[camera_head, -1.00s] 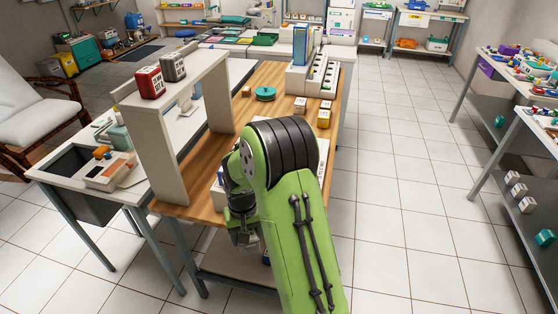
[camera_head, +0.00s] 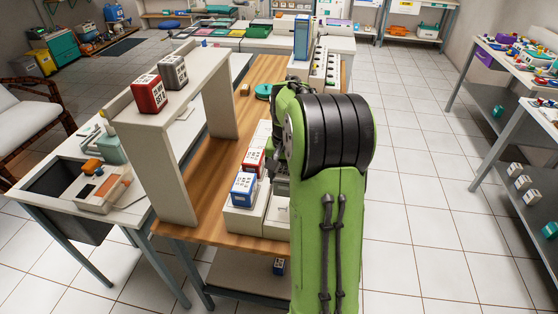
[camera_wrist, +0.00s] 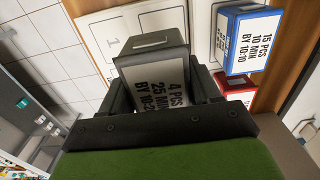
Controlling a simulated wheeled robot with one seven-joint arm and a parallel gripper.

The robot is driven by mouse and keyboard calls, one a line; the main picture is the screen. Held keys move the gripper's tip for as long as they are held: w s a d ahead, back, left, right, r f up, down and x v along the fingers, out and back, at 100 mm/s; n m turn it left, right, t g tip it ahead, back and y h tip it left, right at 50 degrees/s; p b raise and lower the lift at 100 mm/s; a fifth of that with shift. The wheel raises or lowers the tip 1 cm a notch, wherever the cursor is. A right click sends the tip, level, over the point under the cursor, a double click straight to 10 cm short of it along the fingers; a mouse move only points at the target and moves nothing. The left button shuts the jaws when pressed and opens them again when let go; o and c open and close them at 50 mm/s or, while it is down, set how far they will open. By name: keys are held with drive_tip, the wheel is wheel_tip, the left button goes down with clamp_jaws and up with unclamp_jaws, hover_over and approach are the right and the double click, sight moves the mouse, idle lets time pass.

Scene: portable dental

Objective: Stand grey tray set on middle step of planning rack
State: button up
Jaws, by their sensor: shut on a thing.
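My gripper (camera_wrist: 162,88) is shut on a dark grey block with a white printed label (camera_wrist: 160,82), which looks like the grey tray set. In the wrist view it is over or against the pale planning rack (camera_wrist: 100,22), which has outlined panels and a number. I cannot tell whether it touches the rack. A blue labelled block (camera_wrist: 250,40) and a red one (camera_wrist: 238,94) are beside it on the right. In the head view the blue block (camera_head: 243,189) and red block (camera_head: 254,161) sit on the rack (camera_head: 240,218); my arm hides the gripper and part of the rack.
A pale arch-like shelf (camera_head: 170,150) stands left on the wooden table, with a red block (camera_head: 149,95) and another grey block (camera_head: 173,72) on top. A teal round object (camera_head: 263,91) and a white stepped stand (camera_head: 322,82) are farther back.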

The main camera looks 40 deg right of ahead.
sight(284, 208)
drive_tip(key=shift+w+f+b, duration=0.2)
drive_tip(key=shift+w+f, duration=0.1)
drive_tip(key=shift+f, duration=0.25)
drive_tip(key=shift+w+f+b, duration=0.2)
drive_tip(key=shift+w+f, duration=0.1)
drive_tip(key=shift+f, duration=0.25)
drive_tip(key=f, duration=0.2)
drive_tip(key=f+b, duration=0.1)
drive_tip(key=f, duration=0.2)
drive_tip(key=f+b, duration=0.1)
drive_tip(key=f, duration=0.1)
drive_tip(key=shift+s+f, duration=0.25)
drive_tip(key=shift+f, duration=0.1)
drive_tip(key=shift+f, duration=0.15)
drive_tip(key=o, duration=0.8)
drive_tip(key=shift+o, duration=0.5)
